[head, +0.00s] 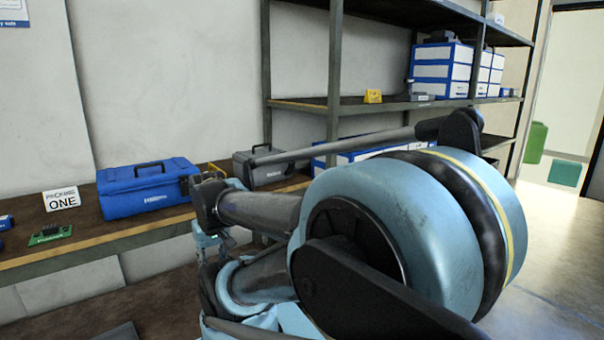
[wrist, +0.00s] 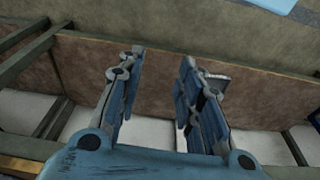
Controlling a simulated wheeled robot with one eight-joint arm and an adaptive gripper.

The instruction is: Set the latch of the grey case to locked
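The grey case (head: 262,167) stands on the bench in the head view, to the right of the blue case. My arm hides part of its front, and its latch cannot be made out. In the wrist view my gripper (wrist: 160,68) is open, with two separate fingers and nothing between them. The grey case is not recognisable in the wrist view. In the head view my arm fills the middle and right, and my gripper's fingertips cannot be made out there.
A blue case (head: 147,188) with a handle, a sign (head: 61,199) reading "ONE" and a green circuit board (head: 50,235) are on the bench (head: 95,232). A metal shelf (head: 300,104) with blue and white boxes (head: 440,70) stands behind. Open floor lies at right.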

